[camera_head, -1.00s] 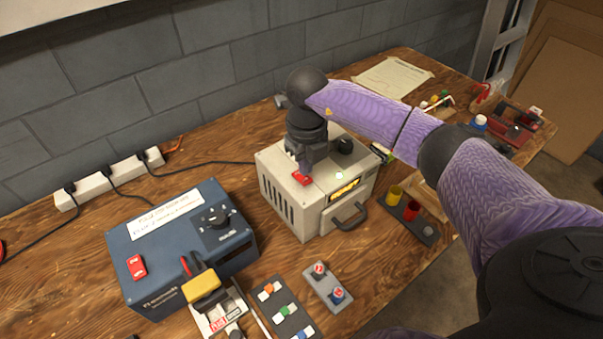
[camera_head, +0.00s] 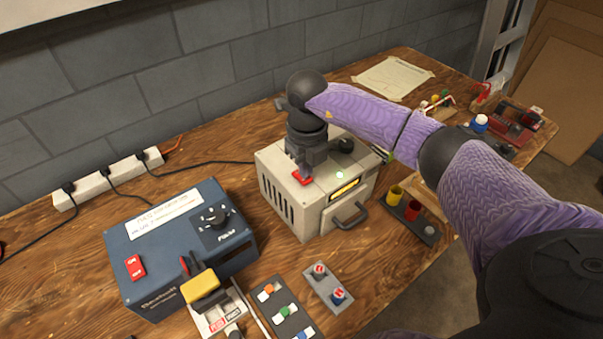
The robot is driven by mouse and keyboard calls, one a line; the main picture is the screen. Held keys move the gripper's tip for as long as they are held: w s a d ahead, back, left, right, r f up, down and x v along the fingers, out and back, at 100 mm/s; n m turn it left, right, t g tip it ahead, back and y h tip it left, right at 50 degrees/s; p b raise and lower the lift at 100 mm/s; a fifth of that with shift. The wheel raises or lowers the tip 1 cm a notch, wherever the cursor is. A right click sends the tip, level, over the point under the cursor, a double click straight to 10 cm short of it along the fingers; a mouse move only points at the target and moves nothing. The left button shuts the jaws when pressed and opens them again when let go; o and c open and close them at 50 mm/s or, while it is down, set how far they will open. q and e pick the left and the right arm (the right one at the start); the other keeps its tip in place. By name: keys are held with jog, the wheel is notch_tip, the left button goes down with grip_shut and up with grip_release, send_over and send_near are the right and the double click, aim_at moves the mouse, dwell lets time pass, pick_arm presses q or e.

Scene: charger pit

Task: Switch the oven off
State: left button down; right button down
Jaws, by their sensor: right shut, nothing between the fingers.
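The oven (camera_head: 279,200) is a beige metal box with side vents, a front handle and a lit yellow window (camera_head: 344,190). A red switch (camera_head: 301,178) is on its top, near the left edge. The gripper partly hides the switch. My left gripper is not in view.
A blue box (camera_head: 135,297) with a dial and red switch stands left of the oven. A power strip (camera_head: 108,182) lies by the wall. Small button panels (camera_head: 328,287) and coloured cups (camera_head: 395,195) stand near the front edge.

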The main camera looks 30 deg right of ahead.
jog(key=shift+f+b, duration=0.45)
jog(key=shift+f, duration=0.3)
jog(key=shift+r, duration=0.1)
notch_tip(320, 180, up, 7)
jog(key=p, duration=0.6)
dwell(0.3)
